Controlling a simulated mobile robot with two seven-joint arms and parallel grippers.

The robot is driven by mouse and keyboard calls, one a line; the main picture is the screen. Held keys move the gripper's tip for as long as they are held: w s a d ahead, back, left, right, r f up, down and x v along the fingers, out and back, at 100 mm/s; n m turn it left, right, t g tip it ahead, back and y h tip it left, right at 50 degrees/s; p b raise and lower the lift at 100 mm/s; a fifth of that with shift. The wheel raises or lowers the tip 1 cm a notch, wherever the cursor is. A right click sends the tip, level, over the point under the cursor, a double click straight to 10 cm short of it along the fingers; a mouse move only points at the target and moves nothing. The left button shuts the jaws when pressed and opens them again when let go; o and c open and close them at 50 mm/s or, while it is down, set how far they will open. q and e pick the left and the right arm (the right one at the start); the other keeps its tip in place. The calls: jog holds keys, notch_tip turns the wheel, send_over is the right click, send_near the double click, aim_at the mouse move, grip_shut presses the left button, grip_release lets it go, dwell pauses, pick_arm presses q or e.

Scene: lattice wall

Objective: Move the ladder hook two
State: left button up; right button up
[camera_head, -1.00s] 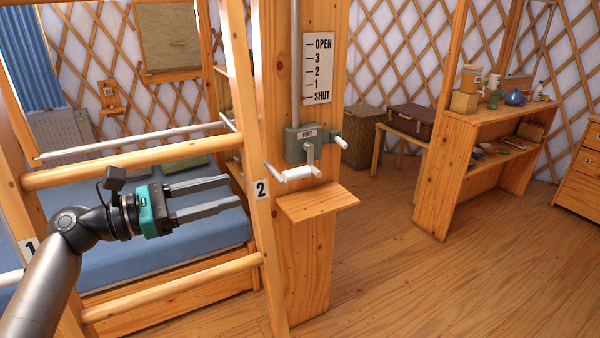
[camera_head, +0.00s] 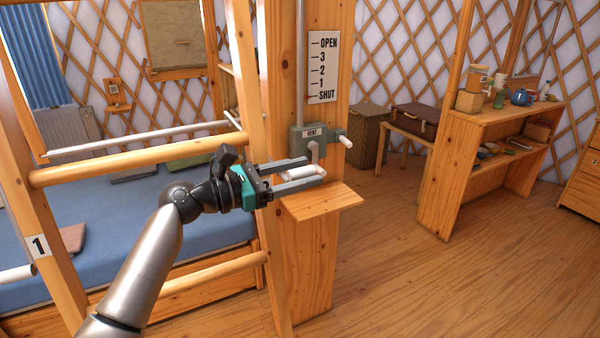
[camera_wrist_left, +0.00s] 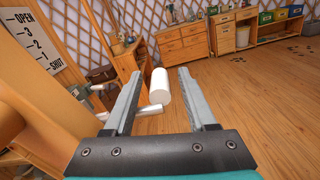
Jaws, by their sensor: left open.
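The wooden ladder stands at the left, with a left post (camera_head: 40,210) labelled 1 and a right post (camera_head: 246,90). The right post's number is hidden behind my left gripper (camera_head: 314,171). That gripper is open in front of the wooden column, with its fingers on both sides of the white crank handle (camera_head: 301,172). In the left wrist view the white handle (camera_wrist_left: 160,86) shows between the two fingers, apart from both. The crank belongs to a grey-green box (camera_head: 318,142) marked VENT. I cannot tell which part is hook two. My right gripper is not in view.
A small wooden shelf (camera_head: 322,201) juts out just below the crank. A scale plate (camera_head: 322,67) reading OPEN to SHUT is above it. A bed (camera_head: 130,215) lies behind the ladder. The floor (camera_head: 440,280) to the right is clear up to a wooden shelf unit (camera_head: 445,180).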

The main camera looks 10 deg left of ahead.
pick_arm(q)
jog(key=shift+c, duration=0.2)
grip_shut()
dwell(1.1)
